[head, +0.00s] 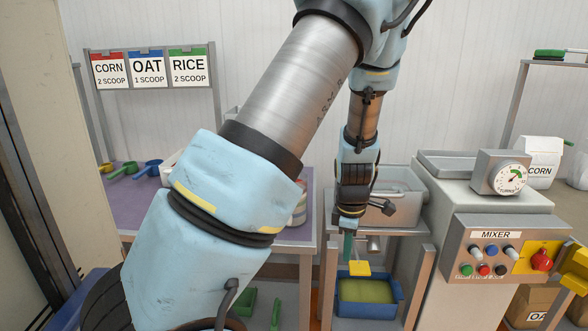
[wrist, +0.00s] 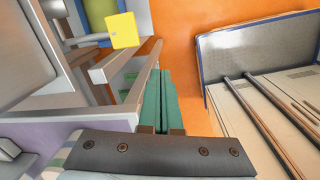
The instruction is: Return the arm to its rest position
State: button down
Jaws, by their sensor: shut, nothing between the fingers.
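My arm (head: 285,100), light blue with bare metal links, reaches from the bottom left up across the head view and down at the centre. My gripper (head: 348,258) points down in front of the metal hopper stand, close to a yellow square plate (head: 359,268). Its green fingers (wrist: 160,75) lie together in the wrist view, shut and empty. The yellow plate (wrist: 122,30) shows beyond the fingertips there, to the upper left. I cannot tell if the fingers touch anything.
A blue bin (head: 368,310) stands under the hopper (head: 400,190). The mixer (head: 497,245) is at right. A purple-topped table (head: 130,207) with scoops is at left, partly hidden by my arm. In the wrist view, a metal frame (wrist: 115,65) is left and a blue-rimmed cart (wrist: 255,45) right.

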jog(key=s+a+r+m, duration=0.2)
jog(key=a+r+m, duration=0.2)
jog(key=a, duration=0.3)
jog(key=s+a+r+m, duration=0.2)
jog(key=a+r+m, duration=0.2)
jog(key=a+m, duration=0.2)
jog(key=s+a+r+m, duration=0.2)
jog(key=a+m, duration=0.3)
jog(key=a, duration=0.4)
jog(key=shift+s+a+r+t, duration=0.3)
jog(key=shift+s+r+t, duration=0.1)
jog(key=shift+r, duration=0.5)
